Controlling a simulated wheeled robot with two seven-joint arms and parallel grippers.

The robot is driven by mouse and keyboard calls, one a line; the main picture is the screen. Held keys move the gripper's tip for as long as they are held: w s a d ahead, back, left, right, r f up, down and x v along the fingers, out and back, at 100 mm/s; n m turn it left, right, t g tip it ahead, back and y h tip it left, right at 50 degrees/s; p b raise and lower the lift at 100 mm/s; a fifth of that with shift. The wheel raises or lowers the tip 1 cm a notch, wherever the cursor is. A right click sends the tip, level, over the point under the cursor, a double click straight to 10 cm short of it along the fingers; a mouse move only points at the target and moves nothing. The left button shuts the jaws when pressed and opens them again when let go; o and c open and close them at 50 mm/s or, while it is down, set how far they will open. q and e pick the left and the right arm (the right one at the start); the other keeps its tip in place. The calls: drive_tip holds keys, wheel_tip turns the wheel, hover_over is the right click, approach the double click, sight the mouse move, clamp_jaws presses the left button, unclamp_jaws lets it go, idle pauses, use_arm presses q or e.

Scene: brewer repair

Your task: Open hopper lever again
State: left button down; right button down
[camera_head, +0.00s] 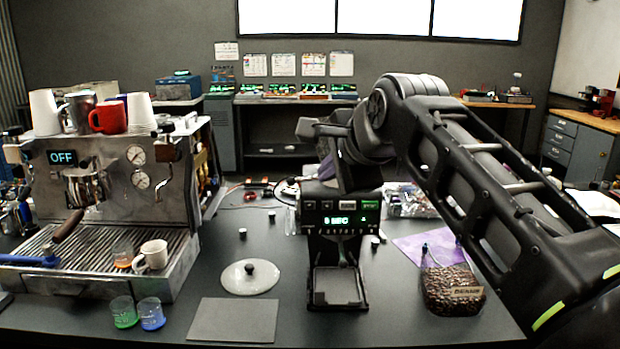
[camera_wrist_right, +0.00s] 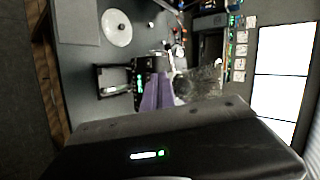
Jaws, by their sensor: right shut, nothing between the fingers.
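The black grinder (camera_head: 340,245) stands in the middle of the table with a lit green display. It also shows in the right wrist view (camera_wrist_right: 118,78), turned sideways. My right gripper (camera_head: 326,168) is at the top of the grinder, with its arm reaching in from the right. In the right wrist view its purple fingers (camera_wrist_right: 156,92) are together and empty, close to the grinder's top. A clear, glassy shape (camera_wrist_right: 205,84) beyond the fingers may be the hopper. I cannot make out the hopper lever; my gripper and wrist cover that area. My left gripper is not in view.
An espresso machine (camera_head: 100,200) with cups on top stands at the left. A round clear lid (camera_head: 250,278) with a black knob and a grey mat (camera_head: 233,320) lie left of the grinder. A bag of beans (camera_head: 452,290) stands at the right, under my arm.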

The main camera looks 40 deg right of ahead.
drive_tip(key=p, duration=0.1)
approach(305, 192)
drive_tip(key=w+f, duration=0.2)
drive_tip(key=w, duration=0.2)
drive_tip(key=w+d+p, duration=0.2)
drive_tip(key=shift+w+f, duration=0.25)
drive_tip(key=shift+w, duration=0.15)
drive_tip(key=shift+w+d+f, duration=0.1)
drive_tip(key=shift+w+d, duration=0.1)
drive_tip(key=shift+w, duration=0.3)
drive_tip(key=shift+w, duration=0.1)
